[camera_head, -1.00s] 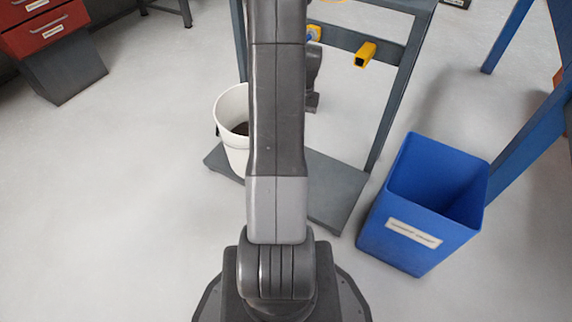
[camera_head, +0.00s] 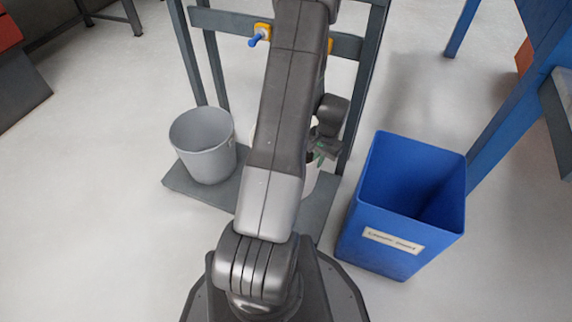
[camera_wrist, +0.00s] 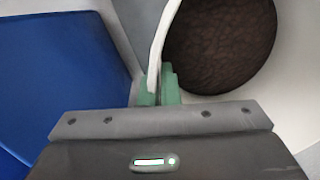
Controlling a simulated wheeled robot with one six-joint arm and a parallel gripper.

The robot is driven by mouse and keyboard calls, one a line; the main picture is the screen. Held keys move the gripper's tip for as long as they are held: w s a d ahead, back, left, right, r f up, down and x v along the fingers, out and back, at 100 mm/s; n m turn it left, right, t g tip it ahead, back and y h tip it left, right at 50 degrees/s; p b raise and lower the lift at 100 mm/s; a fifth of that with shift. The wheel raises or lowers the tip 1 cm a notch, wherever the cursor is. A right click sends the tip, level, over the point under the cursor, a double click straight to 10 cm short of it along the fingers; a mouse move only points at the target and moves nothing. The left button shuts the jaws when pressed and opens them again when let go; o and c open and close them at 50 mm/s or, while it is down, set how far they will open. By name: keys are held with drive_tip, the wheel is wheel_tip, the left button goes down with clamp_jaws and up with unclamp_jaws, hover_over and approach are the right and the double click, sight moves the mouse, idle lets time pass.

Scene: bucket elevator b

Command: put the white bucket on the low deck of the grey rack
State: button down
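The white bucket (camera_head: 311,174) shows only as a strip right of my arm in the head view, over the right part of the rack's grey low deck (camera_head: 318,205). My arm hides most of it, and I cannot tell whether its base touches the deck. My gripper (camera_head: 322,150) is at its rim. In the wrist view, the green fingertips (camera_wrist: 159,88) are closed around the white rim (camera_wrist: 160,45), with dark brown contents (camera_wrist: 222,45) inside the bucket. A grey bucket (camera_head: 205,145) stands upright on the deck's left part.
A blue bin (camera_head: 402,205) stands on the floor just right of the deck. It also fills the left of the wrist view (camera_wrist: 55,75). The rack's crossbar (camera_head: 222,20) and uprights rise behind the deck. Open floor (camera_head: 90,210) lies to the left.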

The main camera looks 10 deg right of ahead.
wheel_tip(320, 180, down, 10)
drive_tip(key=b, duration=0.3)
drive_tip(key=shift+r+b, duration=0.15)
drive_tip(key=shift+b, duration=0.25)
drive_tip(key=c, duration=1.7)
unclamp_jaws()
drive_tip(key=shift+f, duration=0.2)
drive_tip(key=r+p, duration=0.1)
drive_tip(key=r, duration=0.3)
drive_tip(key=d+r+p, duration=0.1)
drive_tip(key=r+p, duration=0.1)
drive_tip(key=r, duration=0.2)
drive_tip(key=r+p, duration=0.1)
drive_tip(key=r, duration=0.3)
drive_tip(key=shift+d+r+p, duration=0.1)
drive_tip(key=shift+d+p, duration=0.15)
drive_tip(key=shift+p, duration=0.1)
